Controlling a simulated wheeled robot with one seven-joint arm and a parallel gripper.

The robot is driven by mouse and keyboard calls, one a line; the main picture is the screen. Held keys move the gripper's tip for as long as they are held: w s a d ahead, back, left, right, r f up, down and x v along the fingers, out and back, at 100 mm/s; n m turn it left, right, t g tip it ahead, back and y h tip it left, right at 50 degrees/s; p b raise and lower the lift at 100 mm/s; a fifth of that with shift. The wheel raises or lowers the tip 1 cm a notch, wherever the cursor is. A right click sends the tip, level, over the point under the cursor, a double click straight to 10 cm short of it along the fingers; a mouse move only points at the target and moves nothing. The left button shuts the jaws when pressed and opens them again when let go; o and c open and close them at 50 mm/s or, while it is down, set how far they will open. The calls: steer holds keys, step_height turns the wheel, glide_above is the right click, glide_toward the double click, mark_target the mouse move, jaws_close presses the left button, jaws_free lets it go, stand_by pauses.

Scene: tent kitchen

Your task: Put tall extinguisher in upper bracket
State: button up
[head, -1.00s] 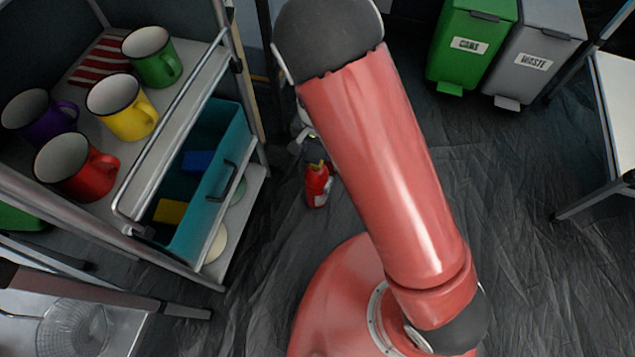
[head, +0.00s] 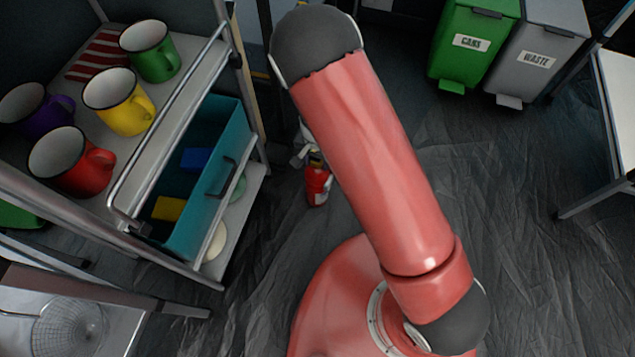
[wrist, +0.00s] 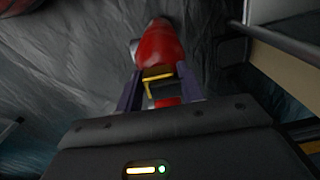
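The tall extinguisher is a red cylinder with a yellow part near its top. In the head view the extinguisher (head: 317,188) stands low by the floor, right of the shelf unit. In the wrist view its red body (wrist: 160,45) lies just beyond my fingers. My gripper (wrist: 159,78) has one dark finger on each side of the extinguisher's top. Whether the fingers press on it or leave a small gap cannot be told. In the head view my arm hides most of the gripper. I cannot make out the upper bracket in these views.
The shelf unit at left holds several mugs (head: 118,101) above a teal drawer (head: 207,190). A green bin (head: 468,45) and a grey bin (head: 535,50) stand at the back right. A white table (head: 618,95) is at the right edge. Open floor lies between.

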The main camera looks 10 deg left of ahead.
jaws_close()
stand_by(1.1)
